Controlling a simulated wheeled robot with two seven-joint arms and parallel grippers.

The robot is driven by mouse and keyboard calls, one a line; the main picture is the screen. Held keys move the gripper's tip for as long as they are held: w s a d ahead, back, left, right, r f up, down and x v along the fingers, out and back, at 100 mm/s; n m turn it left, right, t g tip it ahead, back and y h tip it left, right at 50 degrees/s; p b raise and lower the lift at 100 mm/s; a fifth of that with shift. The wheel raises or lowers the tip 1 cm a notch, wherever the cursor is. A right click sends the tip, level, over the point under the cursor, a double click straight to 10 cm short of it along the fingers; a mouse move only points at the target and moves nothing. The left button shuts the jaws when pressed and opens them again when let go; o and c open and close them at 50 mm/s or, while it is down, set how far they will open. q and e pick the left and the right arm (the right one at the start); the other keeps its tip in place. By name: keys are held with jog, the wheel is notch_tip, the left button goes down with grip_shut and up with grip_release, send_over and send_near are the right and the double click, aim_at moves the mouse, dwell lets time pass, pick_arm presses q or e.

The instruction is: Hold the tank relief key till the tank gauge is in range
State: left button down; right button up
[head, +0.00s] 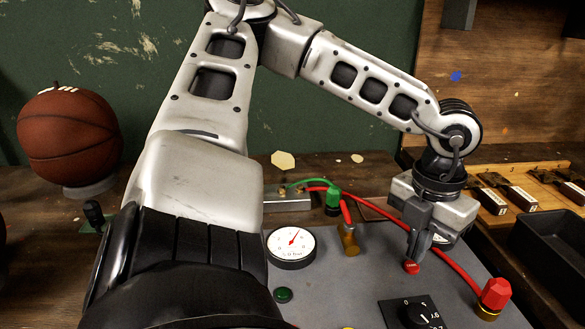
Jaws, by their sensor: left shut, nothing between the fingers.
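The gauge (291,246) is a round white dial with a black rim on the grey panel (330,290). Its red needle points up and slightly right; the small marks are too blurred to read surely. A small red key (411,268) with tiny lettering sits on the panel, right of the gauge. My left gripper (417,254) is shut and empty, pointing down, with its fingertips right at the top of the red key. They seem to touch it, but whether the key is pressed in I cannot tell. My right gripper is not in view.
A green button (283,295), a black rotary knob (416,315) and a red-capped fitting (494,295) are also on the panel. A red hose (458,268) runs behind the gripper. A brass fitting (349,241) stands between gauge and gripper. A basketball (69,137) rests at left.

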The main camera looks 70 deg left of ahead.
pick_arm(q)
jog(key=shift+f+b, duration=0.45)
jog(key=shift+b, duration=0.1)
jog(key=shift+f+b, duration=0.4)
jog(key=shift+b, duration=0.05)
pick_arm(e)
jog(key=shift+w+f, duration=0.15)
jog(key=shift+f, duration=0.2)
pick_arm(q)
jog(key=shift+f+b, duration=0.25)
jog(key=shift+b, duration=0.05)
jog(key=shift+r, duration=0.1)
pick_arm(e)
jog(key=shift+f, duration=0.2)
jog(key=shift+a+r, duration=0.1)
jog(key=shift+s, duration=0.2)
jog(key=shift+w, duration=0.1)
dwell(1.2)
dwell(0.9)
